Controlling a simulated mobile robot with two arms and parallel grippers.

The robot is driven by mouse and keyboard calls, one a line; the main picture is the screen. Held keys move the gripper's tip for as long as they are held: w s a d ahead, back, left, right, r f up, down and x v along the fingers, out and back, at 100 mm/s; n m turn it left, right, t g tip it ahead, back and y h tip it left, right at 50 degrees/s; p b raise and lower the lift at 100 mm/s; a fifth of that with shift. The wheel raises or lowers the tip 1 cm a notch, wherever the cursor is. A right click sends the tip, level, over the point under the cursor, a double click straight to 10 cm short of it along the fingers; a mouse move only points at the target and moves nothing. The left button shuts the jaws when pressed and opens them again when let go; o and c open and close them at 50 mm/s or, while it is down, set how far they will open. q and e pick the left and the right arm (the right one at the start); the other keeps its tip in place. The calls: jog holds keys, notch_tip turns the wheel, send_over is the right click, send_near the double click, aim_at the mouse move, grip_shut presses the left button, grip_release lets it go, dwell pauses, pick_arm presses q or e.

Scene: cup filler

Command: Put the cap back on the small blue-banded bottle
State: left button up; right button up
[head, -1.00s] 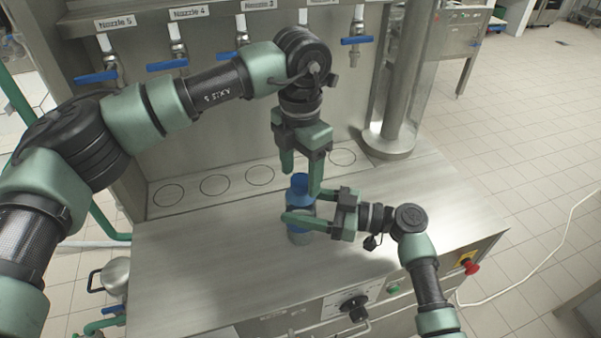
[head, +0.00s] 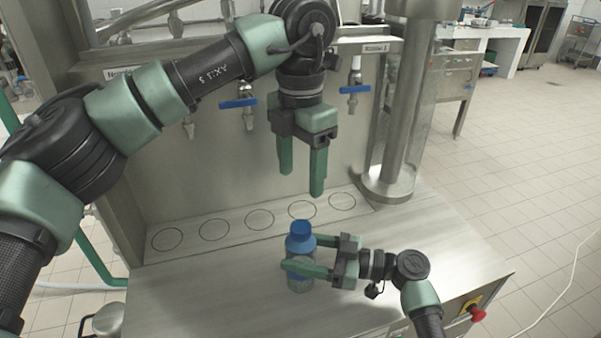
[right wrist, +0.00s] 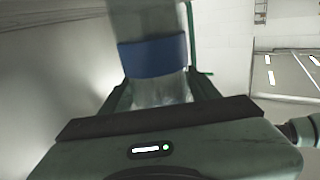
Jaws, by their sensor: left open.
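The small bottle (head: 299,285) stands upright on the steel counter. A blue cap (head: 300,229) sits on its top; how tightly it is seated cannot be told. My right gripper (head: 293,268) comes from the right and is closed around the bottle's body, one finger crossing its front. In the right wrist view the bottle's blue band (right wrist: 152,57) shows between the two fingers, and the bottle's top is out of frame. My left gripper (head: 301,184) points down, open and empty, above and slightly behind the cap, clear of it.
Behind is a row of marked circles (head: 260,219) on the counter (head: 215,290), under nozzles with blue handles (head: 354,90). A steel column (head: 390,185) stands at the back right. A red button (head: 477,314) is on the front right. The counter left of the bottle is clear.

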jog(key=o, duration=0.5)
pick_arm(q)
jog(key=shift+f, duration=0.1)
pick_arm(e)
jog(key=shift+s+d+f, duration=0.1)
jog(key=shift+d+f, duration=0.05)
jog(key=shift+d, duration=0.2)
pick_arm(q)
notch_tip(320, 180, down, 4)
jog(key=b, duration=0.3)
jog(key=shift+r+b, duration=0.2)
jog(key=shift+b, duration=0.1)
pick_arm(e)
jog(key=v, duration=0.7)
